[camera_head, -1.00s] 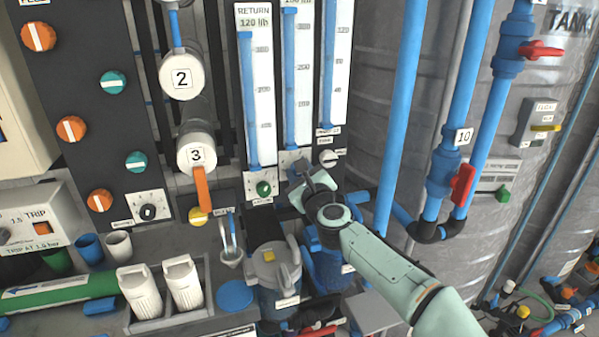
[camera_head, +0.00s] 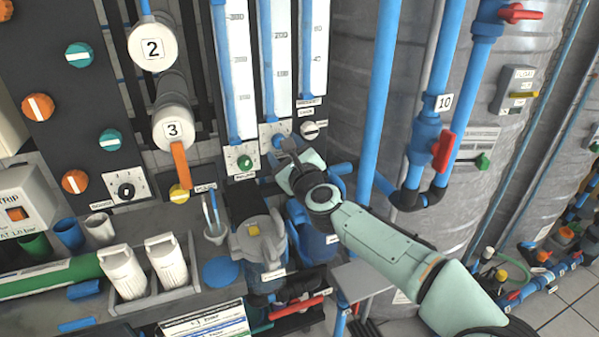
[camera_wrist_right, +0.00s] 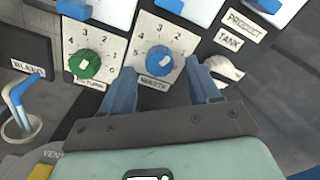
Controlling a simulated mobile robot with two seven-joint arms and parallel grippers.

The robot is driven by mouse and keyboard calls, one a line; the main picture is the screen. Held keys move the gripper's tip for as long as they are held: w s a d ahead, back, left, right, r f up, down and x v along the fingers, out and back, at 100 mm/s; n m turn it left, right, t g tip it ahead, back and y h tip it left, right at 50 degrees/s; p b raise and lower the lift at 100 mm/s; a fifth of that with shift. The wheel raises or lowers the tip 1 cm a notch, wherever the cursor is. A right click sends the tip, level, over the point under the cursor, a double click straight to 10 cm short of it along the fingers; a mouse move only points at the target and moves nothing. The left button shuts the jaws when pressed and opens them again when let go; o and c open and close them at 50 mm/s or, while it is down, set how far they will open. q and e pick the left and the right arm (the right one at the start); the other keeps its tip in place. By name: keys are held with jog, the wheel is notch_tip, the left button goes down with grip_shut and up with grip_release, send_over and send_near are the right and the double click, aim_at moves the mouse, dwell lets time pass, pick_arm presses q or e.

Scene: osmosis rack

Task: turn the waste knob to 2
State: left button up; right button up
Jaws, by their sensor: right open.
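The waste knob (camera_wrist_right: 159,61) is blue with a white pointer mark, on a white numbered plate labelled WASTE in the right wrist view. The pointer's exact number is hard to read. My right gripper (camera_wrist_right: 163,88) is open, with one blue-grey finger at the lower left of the knob and the other at its lower right. The knob shows between and just beyond the fingers; contact cannot be told. In the head view my right gripper (camera_head: 285,147) is at the waste plate (camera_head: 270,129) and largely hides the knob. My left gripper is out of view.
A green knob (camera_wrist_right: 84,65) on a similar plate is close left of the waste knob. A white knob (camera_wrist_right: 224,68) is close right, by the PRODUCT TANK label. Blue-filled flow tubes (camera_head: 275,70) rise above. Filter housings (camera_head: 257,240) stand below.

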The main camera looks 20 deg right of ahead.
jog(key=s, duration=1)
jog(key=shift+d, duration=0.2)
